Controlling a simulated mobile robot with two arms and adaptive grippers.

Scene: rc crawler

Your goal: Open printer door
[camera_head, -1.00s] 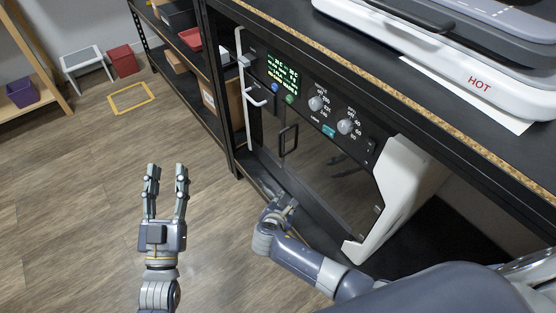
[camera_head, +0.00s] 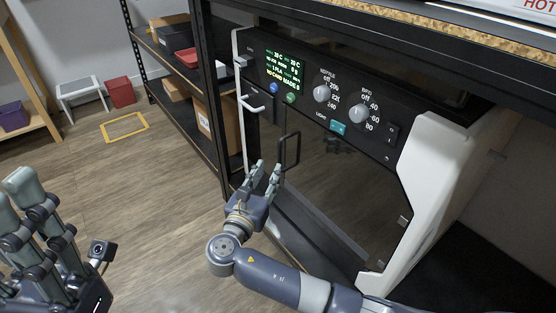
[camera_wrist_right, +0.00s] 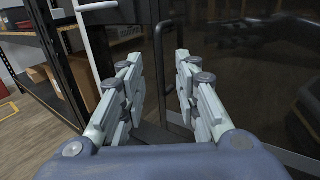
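The printer has a black front panel (camera_head: 318,92) with a lit display and knobs. Its dark glass door (camera_head: 335,185) is closed and carries a black loop handle (camera_head: 283,151) near its left edge. My right gripper (camera_head: 267,168) is open and empty, just in front of the handle. In the right wrist view my right gripper (camera_wrist_right: 158,62) has its fingers spread, with the black handle (camera_wrist_right: 157,45) appearing between them; contact cannot be told. My left gripper (camera_head: 10,195) is open and empty at the lower left, partly cut off by the frame and away from the printer.
A white handle (camera_head: 254,104) sticks out left of the door, near the black rack post. A shelf with boxes (camera_head: 203,115) stands left of the printer. The printer's white side (camera_head: 432,180) is on the right.

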